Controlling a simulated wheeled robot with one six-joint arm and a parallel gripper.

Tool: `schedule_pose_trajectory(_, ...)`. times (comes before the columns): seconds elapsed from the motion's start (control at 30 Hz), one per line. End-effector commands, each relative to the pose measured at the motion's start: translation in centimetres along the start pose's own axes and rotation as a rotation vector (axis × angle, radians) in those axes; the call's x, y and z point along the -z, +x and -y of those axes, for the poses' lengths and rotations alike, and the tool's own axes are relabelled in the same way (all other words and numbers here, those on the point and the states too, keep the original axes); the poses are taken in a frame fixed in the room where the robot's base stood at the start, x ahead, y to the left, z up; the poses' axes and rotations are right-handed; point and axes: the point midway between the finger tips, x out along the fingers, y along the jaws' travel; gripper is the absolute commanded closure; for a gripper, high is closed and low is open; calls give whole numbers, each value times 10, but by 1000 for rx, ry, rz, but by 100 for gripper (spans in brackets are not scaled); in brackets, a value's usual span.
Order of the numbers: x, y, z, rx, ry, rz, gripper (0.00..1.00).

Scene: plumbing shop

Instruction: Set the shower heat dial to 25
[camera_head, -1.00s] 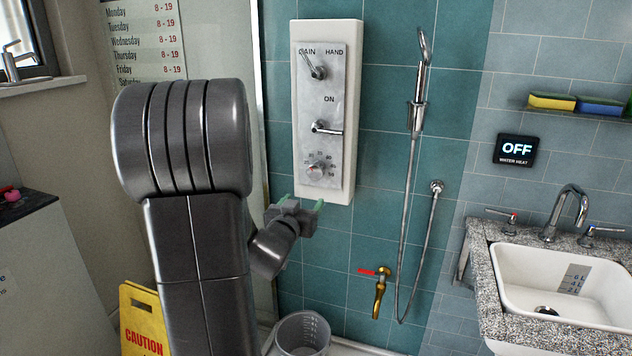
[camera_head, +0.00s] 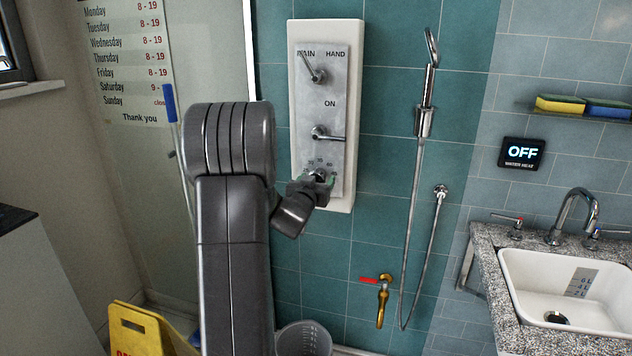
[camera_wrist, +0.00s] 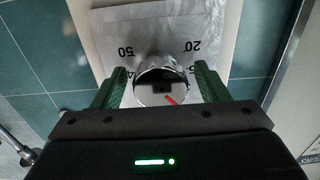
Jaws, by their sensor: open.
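The shower panel (camera_head: 300,120) is a white board with a grey plate on the teal wall. Its heat dial (camera_head: 319,173) is the lowest control, mostly hidden behind my gripper in the head view. In the wrist view the dial (camera_wrist: 161,82) is a round chrome knob with a red mark at its lower right. The numbers 50 and 20 show upside down on the plate; others are partly covered by my fingers. My gripper (camera_wrist: 160,88) is open, with one green finger on each side of the dial. I cannot tell whether they touch it.
A hand shower (camera_head: 427,90) hangs at right. A WATER HEAT display (camera_head: 521,152) reads OFF.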

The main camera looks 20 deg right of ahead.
Motion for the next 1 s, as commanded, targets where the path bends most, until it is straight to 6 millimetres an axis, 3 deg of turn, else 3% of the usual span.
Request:
schedule_pose_trajectory(0.17,0,0,0,0,0,0,32)
schedule_pose_trajectory(0.4,0,0,0,0,0,0,76)
schedule_pose_trajectory(0.73,1,0,0,0,-48,0,76)
schedule_pose_trajectory(1.0,2,0,0,0,-218,1,76)
